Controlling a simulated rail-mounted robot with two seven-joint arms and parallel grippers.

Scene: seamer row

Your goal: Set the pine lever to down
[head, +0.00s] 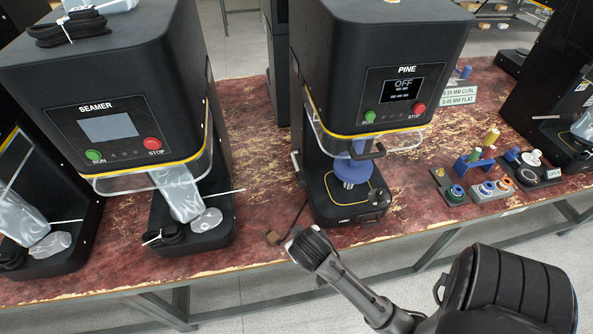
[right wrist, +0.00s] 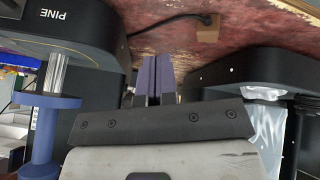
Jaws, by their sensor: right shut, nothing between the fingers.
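The black PINE machine (head: 372,40) stands at the middle of the bench, its screen (head: 402,84) reading OFF. A small pale-tipped lever (head: 297,165) appears at the left side of its base, seemingly upright; its exact position is hard to tell. My right gripper (head: 297,237) is in front of the bench edge, below and left of the PINE base, apart from it. In the right wrist view its two purple-grey fingers (right wrist: 158,76) are together and empty, with the PINE machine (right wrist: 75,28) at left. I cannot make out the lever there. My left gripper is not in view.
The SEAMER machine (head: 105,100) stands left of PINE, with a gap of bare bench (head: 262,160) between. A brown block on a cable (head: 273,238) lies near the front edge. Coloured spools on a rack (head: 490,188) are right of PINE.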

